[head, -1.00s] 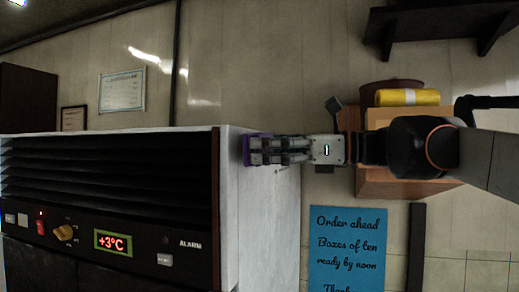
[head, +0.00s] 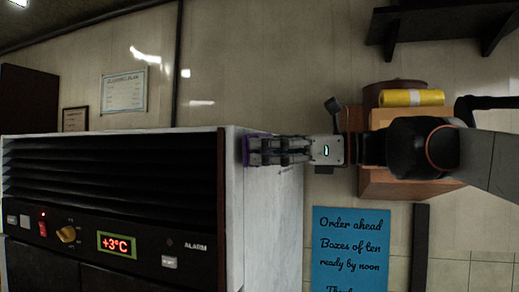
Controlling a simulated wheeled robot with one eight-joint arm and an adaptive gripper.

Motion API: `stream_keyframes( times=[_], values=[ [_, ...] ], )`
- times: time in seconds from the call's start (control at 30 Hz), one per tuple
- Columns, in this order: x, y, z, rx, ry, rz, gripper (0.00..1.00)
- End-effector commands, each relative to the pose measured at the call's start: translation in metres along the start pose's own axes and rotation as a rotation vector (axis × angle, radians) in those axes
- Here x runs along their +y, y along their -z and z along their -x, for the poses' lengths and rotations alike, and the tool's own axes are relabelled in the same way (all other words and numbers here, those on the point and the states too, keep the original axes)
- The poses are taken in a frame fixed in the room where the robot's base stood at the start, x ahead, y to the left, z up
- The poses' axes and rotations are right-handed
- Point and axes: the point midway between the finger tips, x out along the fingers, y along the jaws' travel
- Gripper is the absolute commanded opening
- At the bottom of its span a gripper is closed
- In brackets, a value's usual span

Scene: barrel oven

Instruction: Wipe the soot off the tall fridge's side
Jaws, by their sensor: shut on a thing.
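The tall fridge (head: 110,185) fills the lower left of the head view, with dark louvres and a +3°C display on its front. Its pale side (head: 268,225) faces right. My gripper (head: 258,151) reaches in from the right, near the upper front part of that side. It is shut on a purple thing (head: 246,150), of which only a thin strip shows at the fingertips. The purple thing appears to touch the side, close to the front edge. A faint dark mark shows just below the fingers; I cannot tell if it is soot.
A blue sign (head: 350,248) is on the wall right of the fridge. Brown boxes (head: 390,185), a yellow roll (head: 411,97) and a dark round pot stand behind my arm. A dark shelf (head: 440,22) is at the upper right.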

Motion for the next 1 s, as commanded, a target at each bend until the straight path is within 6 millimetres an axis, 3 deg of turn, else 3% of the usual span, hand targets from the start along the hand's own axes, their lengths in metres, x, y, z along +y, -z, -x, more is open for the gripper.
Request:
stream_keyframes(
  times=[1.0],
  values=[
    [-0.001,0.000,-0.016,0.000,0.000,0.000,0.72]
  ],
)
